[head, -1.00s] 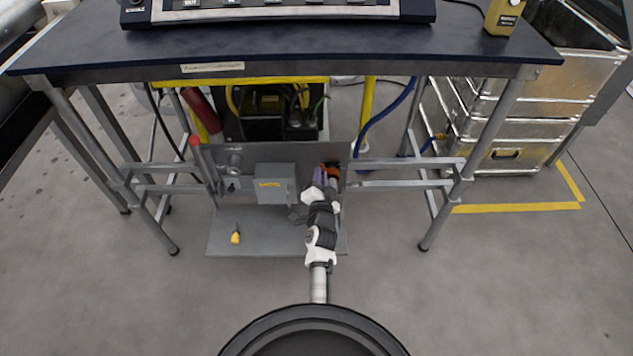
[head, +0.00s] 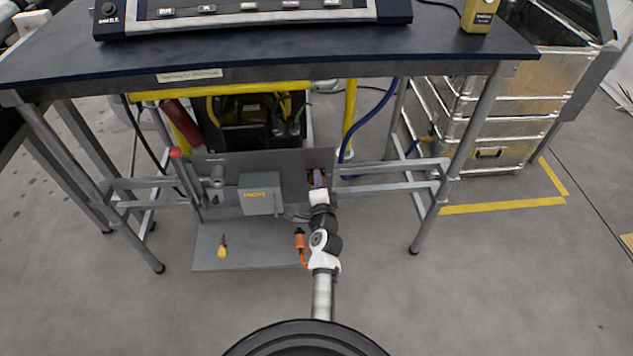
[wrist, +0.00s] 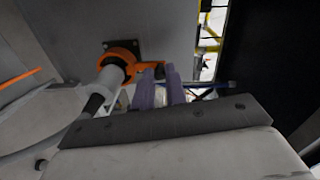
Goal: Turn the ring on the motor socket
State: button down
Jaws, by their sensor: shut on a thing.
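The orange ring (wrist: 119,50) sits around the motor socket on the grey panel in the wrist view, with an orange tab reaching right. A pale cylindrical part (wrist: 106,79) with a dark end comes out of the ring toward the lower left. My gripper (wrist: 160,74) has purple fingers shut on the orange tab; the fingers partly hide the grip. In the head view my gripper (head: 318,178) is at the panel's right end, and my wrist hides most of the socket.
A grey box (head: 259,194) and a red-tipped lever (head: 175,154) stand left of the gripper on the panel. An orange part (head: 300,242) shows beside my arm. Table legs (head: 428,215) flank the panel.

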jog(key=shift+w+d+r, duration=0.1)
jog(key=shift+r, duration=0.05)
jog(key=c, duration=1.4)
grip_release()
jog(key=shift+c, duration=0.2)
jog(key=shift+s+f, duration=0.2)
jog(key=shift+s, duration=0.05)
